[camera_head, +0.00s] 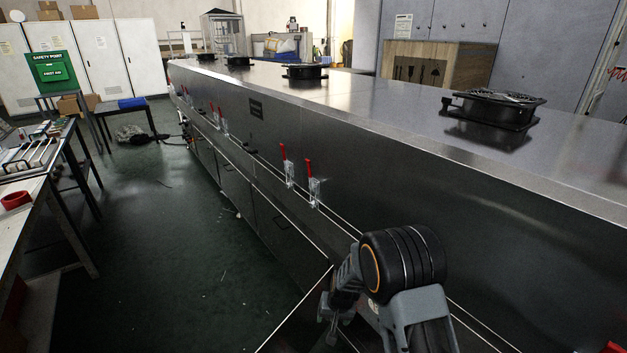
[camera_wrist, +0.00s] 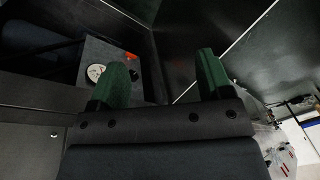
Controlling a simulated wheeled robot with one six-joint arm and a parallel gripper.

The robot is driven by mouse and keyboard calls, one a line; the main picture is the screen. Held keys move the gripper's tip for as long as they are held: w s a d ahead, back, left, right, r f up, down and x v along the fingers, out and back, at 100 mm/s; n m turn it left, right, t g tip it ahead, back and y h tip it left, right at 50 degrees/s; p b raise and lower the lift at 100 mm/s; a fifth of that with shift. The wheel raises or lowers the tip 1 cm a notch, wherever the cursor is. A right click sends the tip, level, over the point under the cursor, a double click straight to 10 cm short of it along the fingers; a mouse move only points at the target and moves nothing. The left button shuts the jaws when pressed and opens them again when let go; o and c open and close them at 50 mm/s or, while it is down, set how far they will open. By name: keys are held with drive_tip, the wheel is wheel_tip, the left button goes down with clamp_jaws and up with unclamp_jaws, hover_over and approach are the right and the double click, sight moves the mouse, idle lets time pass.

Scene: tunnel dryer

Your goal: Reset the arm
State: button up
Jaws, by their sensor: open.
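My gripper (camera_wrist: 165,80) shows in the wrist view with two green fingers spread apart and nothing between them. The gap between the fingers looks onto dark panels. In the head view my arm is at the lower right, close to the front side of the long metal dryer (camera_head: 330,140). The fingers cannot be made out in the head view.
Red-handled clamps (camera_head: 285,165) stick out from the dryer's side. Black round fans (camera_head: 495,108) sit on its top. A workbench (camera_head: 40,200) with tools and a red ring (camera_head: 15,199) stands at left. The green floor (camera_head: 180,250) between is mostly clear.

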drive_tip(key=s+d+r+p, duration=0.2)
drive_tip(key=s+r, duration=0.3)
drive_tip(key=r, duration=0.4)
drive_tip(key=s+d+r+n+g+h+p, duration=0.1)
drive_tip(key=s+d+r+p, duration=0.1)
drive_tip(key=s+r, duration=0.4)
drive_tip(key=s+d+r+p, duration=0.3)
drive_tip(key=s+r, duration=0.3)
drive_tip(key=r, duration=0.7)
drive_tip(key=shift+d+g, duration=0.3)
drive_tip(key=shift+d, duration=0.3)
drive_tip(key=r+t+p, duration=0.1)
drive_tip(key=r, duration=0.2)
drive_tip(key=s+d+r+t+p, duration=0.1)
drive_tip(key=r, duration=0.3)
drive_tip(key=s+d+r+t+p, duration=0.1)
drive_tip(key=r, duration=0.3)
drive_tip(key=shift+d+t+h+p, duration=0.15)
drive_tip(key=shift+t+h+p, duration=0.15)
drive_tip(key=shift+p, duration=0.1)
drive_tip(key=shift+c, duration=0.2)
